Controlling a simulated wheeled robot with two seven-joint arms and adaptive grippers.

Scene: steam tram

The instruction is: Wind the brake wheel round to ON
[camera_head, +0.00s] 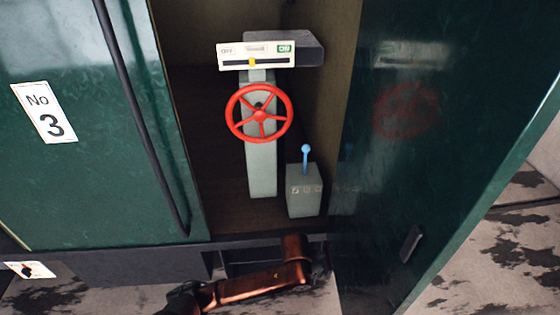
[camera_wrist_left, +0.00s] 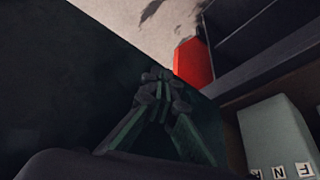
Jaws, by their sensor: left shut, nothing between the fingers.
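The red brake wheel (camera_head: 259,112) is mounted on a grey-green column (camera_head: 261,175) inside the cab doorway. Above it is a white indicator plate (camera_head: 234,61) with OFF at the left and a green ON label (camera_head: 283,48) at the right. A yellow pointer (camera_head: 253,62) stands near the plate's middle. My left gripper (camera_head: 322,264) is small and dark at the end of my copper-coloured arm, low by the doorway sill, well below the wheel and not touching it. In the left wrist view its fingers (camera_wrist_left: 157,92) are shut and empty. My right gripper is not in view.
A grey box with a blue-topped lever (camera_head: 305,158) stands right of the column; its lettered box (camera_wrist_left: 274,138) shows in the wrist view. A dark green door panel (camera_head: 430,150) stands at the right. A red shape (camera_wrist_left: 192,63) in the wrist view is unclear.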

